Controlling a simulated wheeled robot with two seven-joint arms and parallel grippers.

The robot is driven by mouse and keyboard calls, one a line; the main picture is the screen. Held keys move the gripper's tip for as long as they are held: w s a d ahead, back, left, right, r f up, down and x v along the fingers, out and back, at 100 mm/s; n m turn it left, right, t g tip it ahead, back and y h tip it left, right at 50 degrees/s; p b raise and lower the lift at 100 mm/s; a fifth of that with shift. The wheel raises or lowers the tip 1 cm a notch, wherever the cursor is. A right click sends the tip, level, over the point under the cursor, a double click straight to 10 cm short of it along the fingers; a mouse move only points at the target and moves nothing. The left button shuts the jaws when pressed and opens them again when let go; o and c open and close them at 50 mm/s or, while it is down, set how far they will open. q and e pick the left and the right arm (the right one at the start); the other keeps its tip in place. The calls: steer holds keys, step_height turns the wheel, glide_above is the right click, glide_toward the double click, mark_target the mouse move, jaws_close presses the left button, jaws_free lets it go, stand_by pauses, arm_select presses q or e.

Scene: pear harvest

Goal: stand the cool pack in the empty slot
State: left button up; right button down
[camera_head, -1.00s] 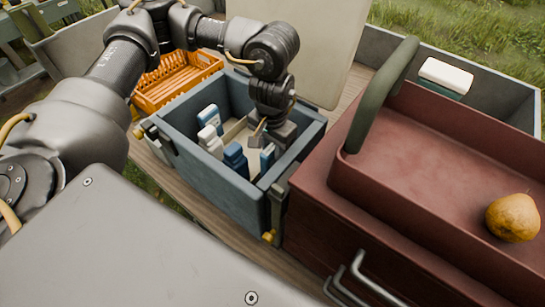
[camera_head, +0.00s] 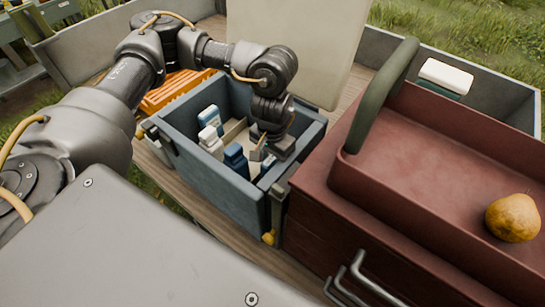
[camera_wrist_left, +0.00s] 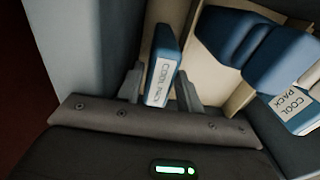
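A blue and white cool pack (camera_wrist_left: 162,78) lies between the two fingers of my left gripper (camera_wrist_left: 160,88) in the left wrist view, its label facing the camera. It looks slightly tilted, and whether both fingers press on it is unclear. In the head view my left gripper (camera_head: 264,149) is low inside the blue-grey box (camera_head: 213,172), near its right wall, and partly hides the pack. More cool packs stand in the box, a blue one (camera_head: 236,160) and white-topped ones (camera_head: 210,130). Two also show at right in the wrist view (camera_wrist_left: 280,60). The empty slot cannot be made out clearly. My right gripper is out of view.
A dark red chest with a tray (camera_head: 420,150) and green handle stands close to the box's right. A pear (camera_head: 513,217) sits in the tray. An orange crate (camera_head: 175,90) is behind left. A pale upright panel (camera_head: 300,45) stands behind the box.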

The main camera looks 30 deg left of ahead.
arm_select(q)
step_height(320, 180, up, 12)
steer(key=shift+r+b, duration=0.2)
steer(key=shift+b, duration=0.1)
steer(key=shift+d, duration=0.1)
stand_by(0.7)
